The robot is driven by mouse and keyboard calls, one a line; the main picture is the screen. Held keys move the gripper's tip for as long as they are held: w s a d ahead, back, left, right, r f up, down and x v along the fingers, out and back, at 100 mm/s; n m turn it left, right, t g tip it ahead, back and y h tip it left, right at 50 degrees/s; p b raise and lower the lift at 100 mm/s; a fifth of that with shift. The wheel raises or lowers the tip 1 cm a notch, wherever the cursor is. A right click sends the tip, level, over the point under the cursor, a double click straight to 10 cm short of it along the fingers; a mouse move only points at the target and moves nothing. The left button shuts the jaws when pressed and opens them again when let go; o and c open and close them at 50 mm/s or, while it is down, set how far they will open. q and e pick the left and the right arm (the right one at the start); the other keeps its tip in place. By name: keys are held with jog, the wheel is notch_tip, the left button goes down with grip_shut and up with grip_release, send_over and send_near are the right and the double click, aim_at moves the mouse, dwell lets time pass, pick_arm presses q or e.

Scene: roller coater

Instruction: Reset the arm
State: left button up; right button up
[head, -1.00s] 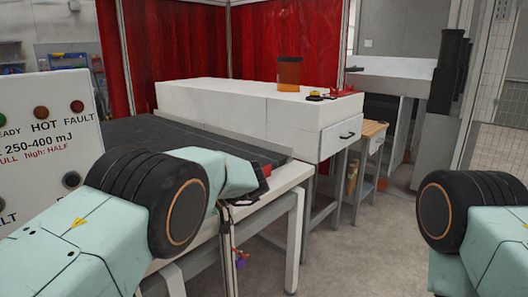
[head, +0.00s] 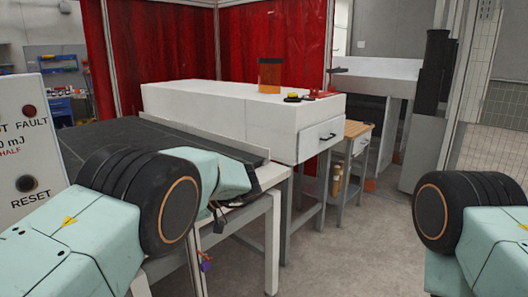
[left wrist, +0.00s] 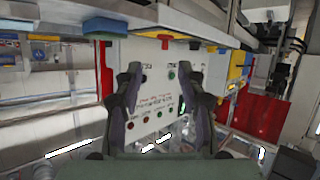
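My left arm (head: 165,200) comes in from the left in the head view and reaches over the near end of a dark conveyor-like bed. Its gripper cannot be made out there. In the left wrist view my left gripper (left wrist: 161,75) has its two dark fingers spread apart, with nothing between them. A white control panel (left wrist: 152,97) with several coloured buttons shows behind the fingers, apart from them. My right arm (head: 470,215) is at the right edge of the head view, and its gripper is out of view.
The panel's edge, with a black RESET button (head: 26,184), shows at far left. The dark bed (head: 85,138) leads to a long white cabinet (head: 215,105) bearing an amber container (head: 270,74). Red curtains (head: 165,45) stand behind. The grey floor (head: 355,250) between my arms is clear.

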pick_arm(q)
jog(key=w+a+f+m+t+b, duration=0.2)
jog(key=w+a+f+m+t, duration=0.25)
jog(key=f+m+t, duration=0.45)
jog(key=s+d+f+m+t+h+b, duration=0.1)
jog(key=s+f+m+h, duration=0.25)
jog(key=f, duration=0.55)
jog(key=s+f+m+t+h+b, duration=0.1)
jog(key=s+f+m+h, duration=0.3)
jog(key=f, duration=0.4)
jog(key=s+d+f+m+g+h+b, duration=0.1)
jog(key=s+f, duration=0.4)
jog(key=s, duration=0.8)
jog(key=s+d+f+g+h+b, duration=0.2)
jog(key=s+f+g+h+b, duration=0.1)
jog(key=s, duration=1)
jog(key=s+d+f+m+g+h+b, duration=0.1)
jog(key=s+f+g+b, duration=0.3)
jog(key=s, duration=0.9)
notch_tip(320, 180, down, 4)
jog(key=shift+s+d+r+m+g+h, duration=0.15)
jog(key=shift+s+d+m+g+h, duration=0.3)
jog(key=shift+g, duration=0.65)
